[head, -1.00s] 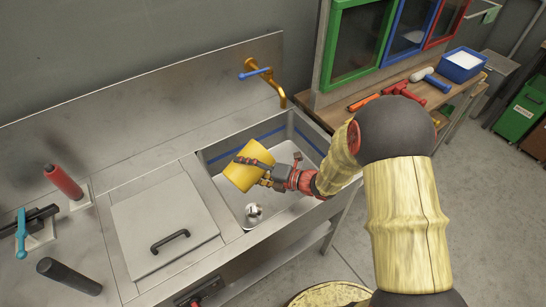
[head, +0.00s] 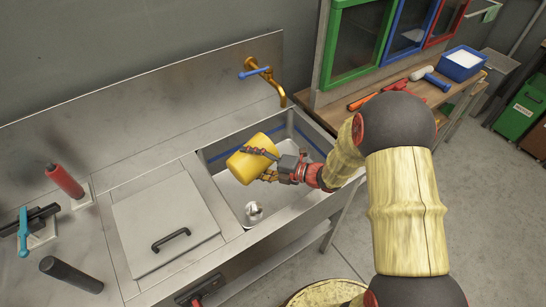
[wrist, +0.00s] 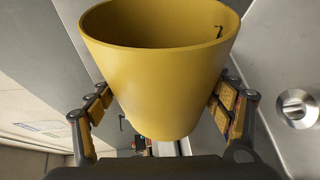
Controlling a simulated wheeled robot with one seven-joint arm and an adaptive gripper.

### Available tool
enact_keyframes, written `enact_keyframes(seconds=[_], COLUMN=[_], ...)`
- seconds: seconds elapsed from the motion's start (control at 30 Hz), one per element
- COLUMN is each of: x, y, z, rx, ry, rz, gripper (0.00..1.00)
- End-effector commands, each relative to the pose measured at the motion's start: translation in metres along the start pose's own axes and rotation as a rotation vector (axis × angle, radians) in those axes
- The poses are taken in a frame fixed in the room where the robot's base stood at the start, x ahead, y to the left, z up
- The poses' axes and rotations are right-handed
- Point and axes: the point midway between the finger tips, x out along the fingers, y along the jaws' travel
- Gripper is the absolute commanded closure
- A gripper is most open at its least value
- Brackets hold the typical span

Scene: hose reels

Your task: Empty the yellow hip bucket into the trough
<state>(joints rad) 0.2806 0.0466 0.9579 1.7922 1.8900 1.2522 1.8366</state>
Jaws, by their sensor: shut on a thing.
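The yellow bucket (head: 249,163) is held in my gripper (head: 269,165) above the sink-like trough (head: 291,205). In the head view the bucket lies tilted well over on its side. My gripper comes from the right, its fingers around the bucket's wall. In the wrist view the bucket (wrist: 160,75) fills the middle, with a padded finger on each side of it, and its rim is at the top. Part of its inner wall shows; its bottom inside and any contents are hidden. A round metal fitting (head: 254,210) sits in the trough below.
A brass tap (head: 274,78) with a blue lever stands behind the trough. A lid with a black handle (head: 165,220) lies to the left. A red cylinder (head: 65,180) and a dark cylinder (head: 70,275) are farther left. A wooden bench with tools and a blue bin (head: 462,66) is at right.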

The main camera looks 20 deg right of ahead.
Motion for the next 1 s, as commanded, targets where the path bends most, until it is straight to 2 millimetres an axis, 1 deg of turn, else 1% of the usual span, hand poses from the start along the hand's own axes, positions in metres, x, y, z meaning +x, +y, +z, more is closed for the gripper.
enact_keyframes(seconds=[0.03,0.27,1.0], x=[-0.0008,-0.0022,-0.0033], y=[0.0028,0.0058,0.0084], z=[0.0010,0.0029,0.0052], rx=[0.007,0.047,0.089], ry=[0.001,0.008,0.015], rz=[0.004,0.019,0.037], gripper=[0.53,0.53,0.53])
